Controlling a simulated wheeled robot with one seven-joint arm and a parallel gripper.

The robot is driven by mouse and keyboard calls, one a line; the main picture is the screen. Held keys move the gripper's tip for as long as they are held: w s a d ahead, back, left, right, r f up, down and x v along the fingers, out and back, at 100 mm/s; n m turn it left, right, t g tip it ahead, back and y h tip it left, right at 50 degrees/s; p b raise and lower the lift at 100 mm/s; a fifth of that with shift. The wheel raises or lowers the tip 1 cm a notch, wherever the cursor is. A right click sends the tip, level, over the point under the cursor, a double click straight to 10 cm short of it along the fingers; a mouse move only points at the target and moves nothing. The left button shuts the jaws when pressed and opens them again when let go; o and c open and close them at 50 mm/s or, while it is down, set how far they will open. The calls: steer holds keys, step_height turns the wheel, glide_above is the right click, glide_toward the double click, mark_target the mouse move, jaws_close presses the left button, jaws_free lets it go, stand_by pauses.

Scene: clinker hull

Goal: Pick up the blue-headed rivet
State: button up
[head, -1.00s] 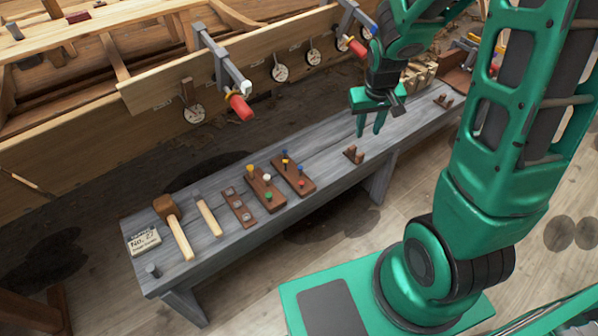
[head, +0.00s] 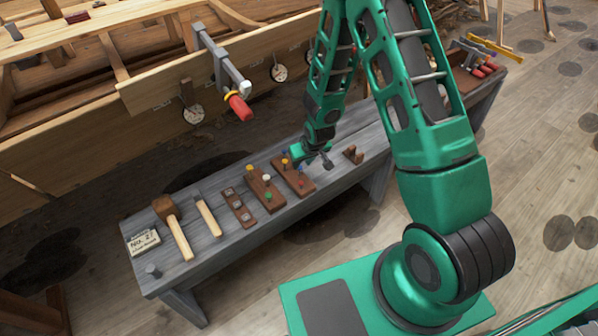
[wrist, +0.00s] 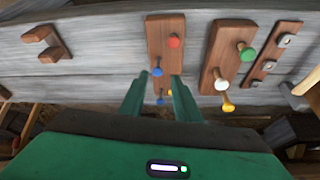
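In the wrist view, a blue-headed rivet (wrist: 157,71) stands on a dark brown board (wrist: 160,28). A second blue-headed rivet (wrist: 160,100) stands farther down the picture, beside a yellow-headed one (wrist: 169,94). A red-headed rivet (wrist: 175,43) is nearer the board's upper end. My gripper (wrist: 159,76) is open, its green fingertips to the left and right of the first blue head; I cannot tell whether they touch it. In the head view, my gripper (head: 304,160) is over the same board (head: 305,187), and partly hides its rivets.
Another board (head: 262,194) with white, green and yellow rivets stands close by. Beyond it are a board with metal squares (head: 238,207), a chisel-like tool (head: 208,216) and a mallet (head: 180,236). A wooden rest (head: 353,154) is right of my gripper. A red-handled clamp (head: 238,106) hangs behind.

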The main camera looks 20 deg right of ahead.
mark_target(300, 168)
steer(key=shift+w+d+x, duration=0.1)
steer(key=shift+x, duration=1.95)
steer(key=shift+w+d+x, duration=0.1)
steer(key=shift+x, duration=2)
steer(key=shift+r, duration=0.1)
jaws_close()
